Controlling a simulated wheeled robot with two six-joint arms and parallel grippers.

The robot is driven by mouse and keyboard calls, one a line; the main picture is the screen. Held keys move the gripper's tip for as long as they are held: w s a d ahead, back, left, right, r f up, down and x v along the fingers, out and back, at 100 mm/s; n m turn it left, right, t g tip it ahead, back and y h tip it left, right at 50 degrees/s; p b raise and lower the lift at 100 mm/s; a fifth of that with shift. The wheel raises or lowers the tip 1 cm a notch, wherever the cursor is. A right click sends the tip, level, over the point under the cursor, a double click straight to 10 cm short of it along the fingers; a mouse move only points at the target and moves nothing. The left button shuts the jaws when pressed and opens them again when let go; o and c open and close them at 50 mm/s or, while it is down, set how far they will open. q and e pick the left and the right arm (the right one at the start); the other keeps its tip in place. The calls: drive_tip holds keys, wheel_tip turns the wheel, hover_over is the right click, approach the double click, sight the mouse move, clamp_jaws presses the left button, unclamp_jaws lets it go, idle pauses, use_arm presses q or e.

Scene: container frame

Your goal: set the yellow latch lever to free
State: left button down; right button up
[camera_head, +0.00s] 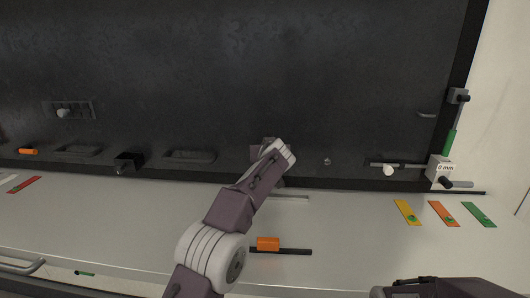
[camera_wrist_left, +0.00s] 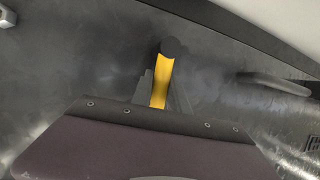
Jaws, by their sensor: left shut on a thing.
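The yellow latch lever (camera_wrist_left: 162,82) shows in the left wrist view, with a dark round knob at its upper end. My left gripper (camera_wrist_left: 164,92) is shut on the lever, with a dark finger on each side of it. In the head view my left gripper (camera_head: 266,146) is at the lower part of the dark panel, and my own arm hides the lever there. A part of my right arm shows at the bottom right of the head view, but its gripper is not seen.
The dark panel (camera_head: 200,70) carries recessed handles (camera_head: 189,156) and a white-knobbed rod (camera_head: 388,170) at right. Below lies a pale ledge (camera_head: 340,220) with an orange block on a dark bar (camera_head: 268,244) near my arm and coloured tags (camera_head: 407,212) at right.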

use_arm(q)
drive_tip(key=shift+f, duration=0.15)
drive_tip(key=c, duration=1.4)
unclamp_jaws()
drive_tip(key=shift+o, duration=0.5)
drive_tip(key=shift+d, duration=0.1)
drive_tip(key=b+v, duration=0.2)
drive_tip(key=shift+s+f+b, duration=0.1)
drive_tip(key=shift+s+b, duration=0.15)
drive_tip(key=shift+b, duration=0.05)
drive_tip(key=b+v, duration=0.2)
drive_tip(key=v, duration=0.4)
drive_tip(key=shift+s+r, duration=0.15)
drive_tip(key=shift+r, duration=0.2)
drive_tip(key=shift+d, duration=0.1)
